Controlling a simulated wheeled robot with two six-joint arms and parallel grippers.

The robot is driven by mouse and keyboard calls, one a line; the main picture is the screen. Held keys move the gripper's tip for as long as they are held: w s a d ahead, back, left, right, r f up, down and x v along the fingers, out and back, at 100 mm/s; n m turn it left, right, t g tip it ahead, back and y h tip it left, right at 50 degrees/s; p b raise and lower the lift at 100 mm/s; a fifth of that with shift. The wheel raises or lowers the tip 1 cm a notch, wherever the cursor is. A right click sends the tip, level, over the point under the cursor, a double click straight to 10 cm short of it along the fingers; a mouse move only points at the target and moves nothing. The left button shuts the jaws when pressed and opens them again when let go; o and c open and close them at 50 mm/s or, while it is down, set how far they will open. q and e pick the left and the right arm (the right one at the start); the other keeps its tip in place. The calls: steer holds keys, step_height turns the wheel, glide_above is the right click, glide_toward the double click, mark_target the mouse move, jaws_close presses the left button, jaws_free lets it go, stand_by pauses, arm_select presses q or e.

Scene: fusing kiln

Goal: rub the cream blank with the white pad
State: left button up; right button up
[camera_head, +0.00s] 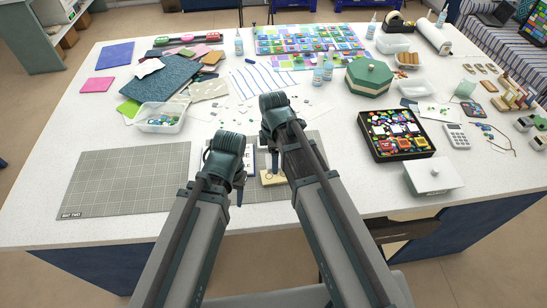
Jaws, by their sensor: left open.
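The cream blank (271,180) lies on the grey mat in front of me, partly covered by my right arm. A small dark mark shows on or just over it. My left gripper (240,188) points down just left of the blank, open, with no held thing visible. My right arm reaches past the blank's right side. Its gripper (265,136) is beyond the blank and mostly hidden by the wrist, so I cannot see its jaws clearly. A white pad-like piece (148,68) lies on the dark felt at the back left; I cannot tell if it is the task's pad.
A blue-edged white card stands partly hidden between my arms. A grey cutting mat (125,180) lies left, with a clear tub (160,117) behind it. A black tray of colourful pieces (396,134), a green octagonal box (369,78) and a white lidded box (434,176) stand right.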

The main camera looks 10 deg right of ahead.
steer(key=shift+r, duration=0.1)
step_height(320, 180, up, 3)
steer(key=p, duration=0.3)
steer(key=shift+f, duration=0.2)
